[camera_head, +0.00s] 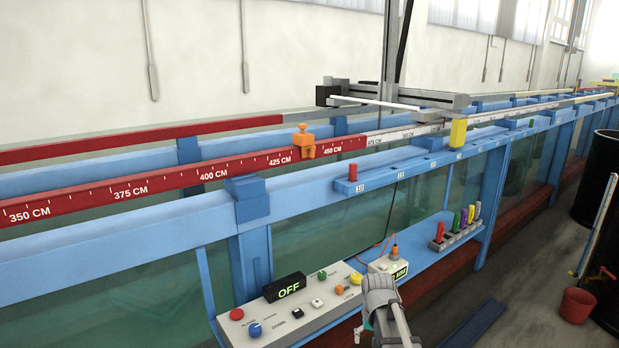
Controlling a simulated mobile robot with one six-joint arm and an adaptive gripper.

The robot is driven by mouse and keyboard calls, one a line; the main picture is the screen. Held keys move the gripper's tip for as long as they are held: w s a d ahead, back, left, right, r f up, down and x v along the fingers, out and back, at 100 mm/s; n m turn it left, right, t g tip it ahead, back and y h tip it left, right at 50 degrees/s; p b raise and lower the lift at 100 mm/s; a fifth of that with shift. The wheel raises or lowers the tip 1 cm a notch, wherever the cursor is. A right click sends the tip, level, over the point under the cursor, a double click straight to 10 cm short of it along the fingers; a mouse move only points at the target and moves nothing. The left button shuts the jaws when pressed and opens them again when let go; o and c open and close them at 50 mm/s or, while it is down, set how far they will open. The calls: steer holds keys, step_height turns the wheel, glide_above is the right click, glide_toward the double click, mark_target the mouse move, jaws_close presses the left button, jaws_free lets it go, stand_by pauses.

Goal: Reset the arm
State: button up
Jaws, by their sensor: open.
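Part of my own grey arm (382,305) rises from the bottom edge, right of the middle. Its rounded grey joint is in front of the right end of the control panel (325,313). I cannot make out my gripper or its fingers in this view. The arm covers part of the blue shelf and of the small box behind it.
The blue glass flume (130,224) runs diagonally across, with a red ruler rail (90,195) and orange slider (304,144). The shelf holds a small box (388,265) and a rack (455,238) of coloured items. A red bucket (577,305) stands on open floor at right.

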steer(key=s+f+b, duration=0.2)
steer(key=s+f, duration=0.2)
steer(key=s, duration=0.7)
steer(key=shift+s+n+b, duration=0.25)
steer(key=shift+n+b, duration=0.05)
steer(key=shift+b, duration=0.1)
